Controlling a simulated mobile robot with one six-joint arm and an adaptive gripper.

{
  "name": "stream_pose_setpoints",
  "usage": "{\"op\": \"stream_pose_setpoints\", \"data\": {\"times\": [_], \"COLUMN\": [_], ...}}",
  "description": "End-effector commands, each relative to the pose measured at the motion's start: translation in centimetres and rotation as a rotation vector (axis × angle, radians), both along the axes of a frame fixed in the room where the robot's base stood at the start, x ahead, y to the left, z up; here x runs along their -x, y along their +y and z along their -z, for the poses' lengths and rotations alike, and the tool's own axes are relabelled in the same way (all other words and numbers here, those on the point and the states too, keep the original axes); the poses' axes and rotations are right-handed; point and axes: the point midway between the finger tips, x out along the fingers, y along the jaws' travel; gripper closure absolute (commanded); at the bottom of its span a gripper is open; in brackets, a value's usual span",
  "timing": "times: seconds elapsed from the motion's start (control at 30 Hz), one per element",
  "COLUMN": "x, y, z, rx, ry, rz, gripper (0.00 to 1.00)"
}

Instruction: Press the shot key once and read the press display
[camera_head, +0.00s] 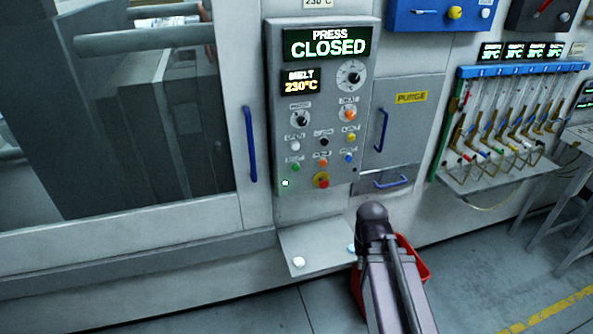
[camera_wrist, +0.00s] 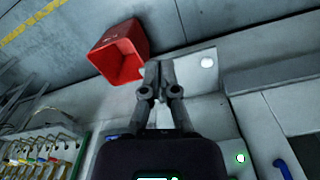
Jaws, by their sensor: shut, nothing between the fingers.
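The press display (camera_head: 327,45) at the top of the grey control panel (camera_head: 275,110) reads "PRESS CLOSED". Below it are several small coloured buttons: white (camera_head: 295,146), black (camera_head: 324,142), yellow (camera_head: 350,137), green (camera_head: 296,167), orange (camera_head: 323,163) and blue (camera_head: 348,158). Their labels are too small to read, so I cannot tell which is the shot key. My gripper (camera_wrist: 157,72) is shut and empty in the wrist view, above the ledge below the panel. In the head view my arm stands low, right of the panel's foot; the fingertips cannot be made out.
A ledge (camera_head: 320,265) under the panel carries a white round button (camera_head: 299,262). A red bin (camera_head: 415,262) stands on the floor beside my arm. The melt display (camera_head: 300,81) reads 230°C. A blue door handle (camera_head: 249,145) is left of the panel. A hose rack (camera_head: 510,120) stands right.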

Motion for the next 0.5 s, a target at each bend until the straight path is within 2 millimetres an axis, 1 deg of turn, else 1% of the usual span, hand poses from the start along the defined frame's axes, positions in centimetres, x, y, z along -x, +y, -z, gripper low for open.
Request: {"op": "stream_pose_setpoints", "data": {"times": [0.17,0.27,0.37,0.5], "x": [-2.2,-4.1,-6.5,-10.2], "y": [0.1,0.1,0.3,0.8], "z": [0.8,1.2,1.4,1.5], "rx": [0.072,0.136,0.208,0.313], "ry": [-0.050,-0.102,-0.173,-0.295], "rz": [0.024,0.043,0.064,0.087], "gripper": [1.00,1.00,1.00,1.00]}}
